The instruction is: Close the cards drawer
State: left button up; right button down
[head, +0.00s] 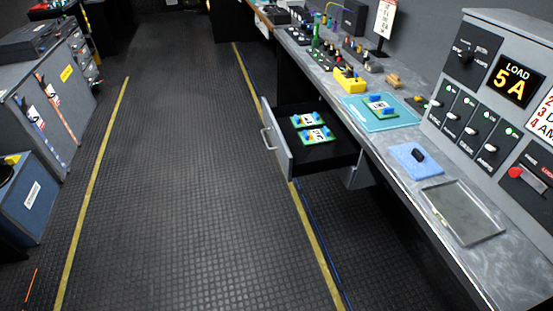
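The cards drawer (279,146) is pulled out from under the grey workbench, over the dark floor. Its front is a grey panel with a light bar handle (267,141) facing left. Neither of my grippers shows in the head view.
The workbench (399,183) carries a teal mat (357,113) with another green card, a blue cloth (414,160), a grey tray (462,212) and a control panel (480,100). Grey cabinets (40,95) and a blue case (35,195) stand left. The floor aisle (190,180) is clear.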

aim_at(296, 160)
jog(key=u, duration=0.65)
jog(key=i, duration=1.45)
jog(key=z, duration=0.8)
jog(key=i, duration=0.35)
jog(key=z, duration=0.3)
jog(key=k, duration=0.45)
jog(key=u, duration=0.6)
jog(key=i, duration=0.4)
jog(key=z, duration=0.1)
